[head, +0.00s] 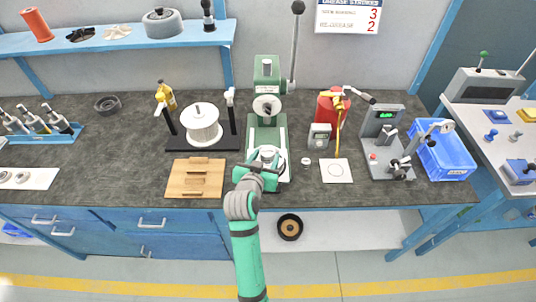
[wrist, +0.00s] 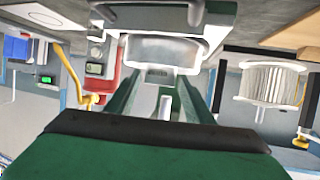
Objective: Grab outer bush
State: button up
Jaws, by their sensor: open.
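A green arbor press (head: 266,125) stands upright at the middle of the bench. A pale, round metal part (head: 267,154) sits low on the press bed; it also shows as a wide silvery ring in the wrist view (wrist: 163,50). I cannot tell for certain that it is the outer bush. My gripper (head: 262,168) is open at the front of the press, close to this part and overlapping its near side in the head view. Touch is not clear. A small pale ring (head: 306,161) lies on the bench right of the press.
A wooden block (head: 195,178) and a white spool on a black stand (head: 203,126) are left of the press. A red canister (head: 327,108), white pad (head: 336,171), grey test stand (head: 383,128) and blue crate (head: 446,157) are right.

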jog(key=shift+w+d+f, duration=0.15)
jog(key=shift+w+f, duration=0.05)
jog(key=shift+w, duration=0.25)
jog(key=c, duration=1.1)
jog(key=shift+r, duration=0.1)
